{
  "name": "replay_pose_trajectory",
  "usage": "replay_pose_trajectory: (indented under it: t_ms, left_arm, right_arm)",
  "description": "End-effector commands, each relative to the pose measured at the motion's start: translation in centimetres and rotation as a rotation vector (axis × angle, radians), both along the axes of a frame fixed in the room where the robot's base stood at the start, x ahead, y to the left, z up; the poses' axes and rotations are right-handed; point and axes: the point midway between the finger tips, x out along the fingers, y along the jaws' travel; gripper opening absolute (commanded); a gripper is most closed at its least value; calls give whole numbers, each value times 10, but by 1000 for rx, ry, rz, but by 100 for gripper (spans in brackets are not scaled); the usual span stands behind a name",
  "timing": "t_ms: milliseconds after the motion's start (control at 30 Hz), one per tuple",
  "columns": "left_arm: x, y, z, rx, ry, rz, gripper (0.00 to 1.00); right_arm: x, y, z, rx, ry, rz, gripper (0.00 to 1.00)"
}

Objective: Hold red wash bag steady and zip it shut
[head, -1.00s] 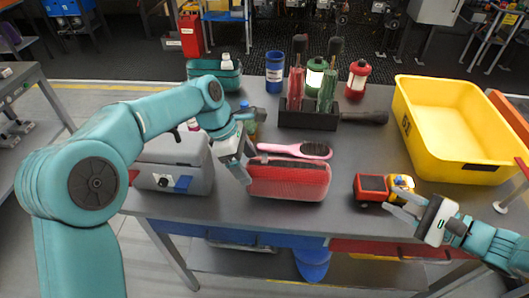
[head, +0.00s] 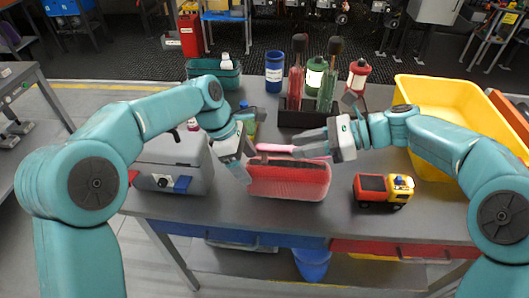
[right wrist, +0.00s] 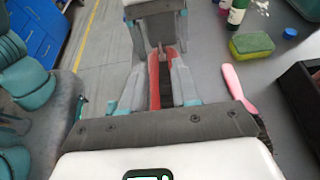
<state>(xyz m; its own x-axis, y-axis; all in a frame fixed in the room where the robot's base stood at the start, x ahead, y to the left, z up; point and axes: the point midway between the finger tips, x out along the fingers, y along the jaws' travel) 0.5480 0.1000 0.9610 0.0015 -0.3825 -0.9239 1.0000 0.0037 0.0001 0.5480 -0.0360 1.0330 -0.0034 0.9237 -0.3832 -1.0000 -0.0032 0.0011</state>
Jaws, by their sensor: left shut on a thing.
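The red wash bag (head: 290,182) lies near the front edge of the grey table. My left gripper (head: 243,170) is shut on its left end. My right gripper (head: 308,142) is above and behind the bag's right part, fingers apart and pointing left, with nothing seen between them in the head view. In the right wrist view the bag (right wrist: 154,80) shows below and between the open fingers (right wrist: 158,82), as red sides with a dark strip between them. The zip pull cannot be made out.
A pink hairbrush (head: 272,147) lies just behind the bag. A grey case (head: 172,160) stands left, a toy truck (head: 382,190) right, a yellow bin (head: 440,92) back right. A dark caddy (head: 290,119) with bottles stands behind. The table between bag and truck is clear.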

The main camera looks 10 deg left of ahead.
Motion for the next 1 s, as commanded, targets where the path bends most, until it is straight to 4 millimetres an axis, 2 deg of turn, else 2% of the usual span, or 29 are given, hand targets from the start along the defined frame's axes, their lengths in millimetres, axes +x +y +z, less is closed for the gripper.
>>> replay_pose_trajectory:
  t_ms: [200, 400, 600, 833, 867, 933, 1000]
  left_arm:
    - [0, 0, 0, 0, 0, 0, 11]
    - [0, 0, 0, 0, -1, 0, 11]
    - [0, 0, 0, 0, -1, 0, 11]
    - [0, 0, 0, 0, 0, 0, 11]
    - [0, 0, 0, 0, 0, 0, 11]
    - [0, 0, 0, 0, 0, 0, 11]
    - [0, 0, 0, 0, 0, 0, 11]
  right_arm:
    - [-1, 46, -19, 0, 2, 4, 30]
    - [-1, 77, -33, -1, 1, 2, 30]
    - [-1, 90, -37, 0, -1, -1, 30]
    - [0, 90, -38, 0, -2, -1, 30]
    - [0, 90, -38, 0, -2, -1, 27]
    - [0, 90, -38, 0, -2, -1, 4]
    - [0, 90, -38, 0, -2, -1, 0]
